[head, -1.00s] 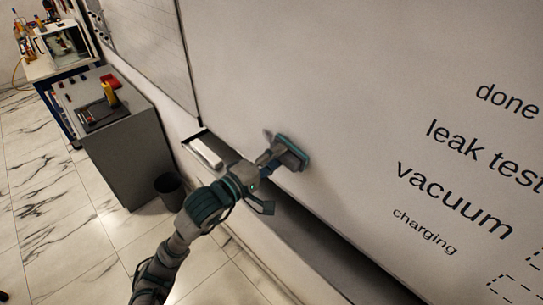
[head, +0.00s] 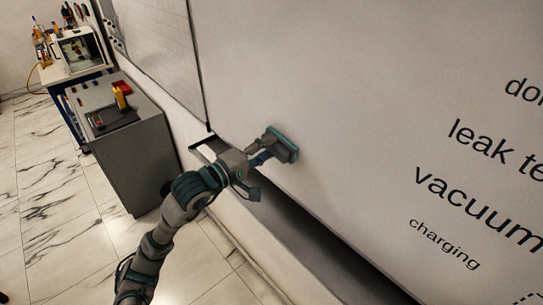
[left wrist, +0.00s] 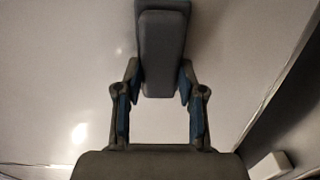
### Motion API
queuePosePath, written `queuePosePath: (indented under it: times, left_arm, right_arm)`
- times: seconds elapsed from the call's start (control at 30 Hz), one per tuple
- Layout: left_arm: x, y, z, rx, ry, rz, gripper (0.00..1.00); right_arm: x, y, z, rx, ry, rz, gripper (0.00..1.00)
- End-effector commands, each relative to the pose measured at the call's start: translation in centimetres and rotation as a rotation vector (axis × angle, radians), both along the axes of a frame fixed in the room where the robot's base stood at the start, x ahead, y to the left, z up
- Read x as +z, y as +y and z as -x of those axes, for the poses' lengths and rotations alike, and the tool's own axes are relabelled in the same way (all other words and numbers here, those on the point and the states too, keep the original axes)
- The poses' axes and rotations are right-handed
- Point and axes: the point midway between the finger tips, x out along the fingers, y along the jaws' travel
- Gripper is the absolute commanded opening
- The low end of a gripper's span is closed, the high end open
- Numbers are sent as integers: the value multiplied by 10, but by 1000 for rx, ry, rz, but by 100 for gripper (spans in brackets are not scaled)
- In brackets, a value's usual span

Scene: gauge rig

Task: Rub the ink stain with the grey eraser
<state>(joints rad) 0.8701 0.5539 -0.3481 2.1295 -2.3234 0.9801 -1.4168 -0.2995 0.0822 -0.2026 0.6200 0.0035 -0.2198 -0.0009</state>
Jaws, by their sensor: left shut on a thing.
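My left gripper (head: 266,153) is shut on the grey eraser (head: 282,144), which has a teal edge, and holds it at the lower left part of the whiteboard (head: 330,90). In the left wrist view the eraser (left wrist: 162,52) sits upright between the two fingers of the gripper (left wrist: 162,90), with the pale board behind it. I cannot tell whether the eraser's face touches the board. No ink stain can be made out in either view; the eraser and gripper cover part of the board. My right gripper is not in view.
Black printed words such as "vacuum" (head: 478,209) stand on the board at right. A dark ledge (head: 330,245) runs below it. A grey cabinet (head: 135,165) with a yellow tool (head: 120,98) stands at left. A pale block (left wrist: 268,166) shows at the wrist view's lower right.

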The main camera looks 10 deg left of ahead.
Motion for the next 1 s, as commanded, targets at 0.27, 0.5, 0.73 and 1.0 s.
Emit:
queuePosePath:
  times: [0.27, 0.5, 0.73, 1.0]
  left_arm:
    - [-1, 11, -7, 3, 1, 0, 11]
    - [-2, 30, -20, 2, 2, 0, 11]
    - [1, 38, -25, 1, 0, 1, 11]
    - [8, 32, -24, -2, -1, 0, 11]
  right_arm:
    - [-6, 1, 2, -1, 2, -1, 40]
    - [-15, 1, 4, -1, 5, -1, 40]
    - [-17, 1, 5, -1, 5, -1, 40]
    - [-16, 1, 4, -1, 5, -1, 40]
